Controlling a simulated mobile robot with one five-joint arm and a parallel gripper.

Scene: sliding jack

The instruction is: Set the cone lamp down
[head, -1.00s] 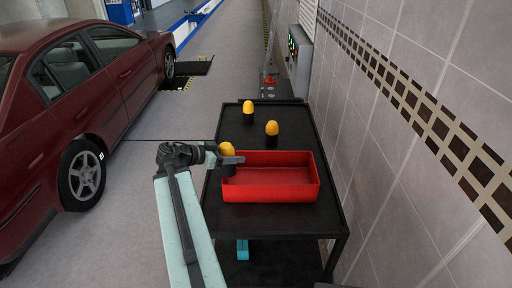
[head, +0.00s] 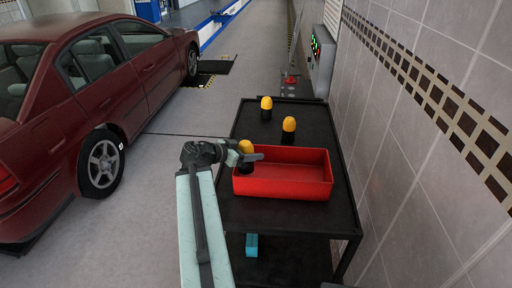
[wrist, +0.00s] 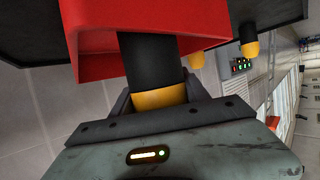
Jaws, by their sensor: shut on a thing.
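The held cone lamp (head: 246,147) has a yellow domed top and a black cylindrical base. My gripper (head: 252,157) is shut on it at the left end of the red tray. In the wrist view the lamp's yellow part (wrist: 158,97) sits between my jaws, and its black base (wrist: 148,60) overlaps the tray's red wall (wrist: 95,40). I cannot tell whether the base touches the tray or hangs just above it. Two similar lamps stand upright on the cart behind the tray, one at the back (head: 266,108) and one nearer the right (head: 288,130).
The open red tray (head: 285,189) looks empty inside. It sits on a black cart (head: 262,212) beside the tiled wall (head: 420,130). Bare cart top shows behind and in front of the tray. A red car (head: 90,100) stands to the left. A blue item (head: 251,245) is on the lower shelf.

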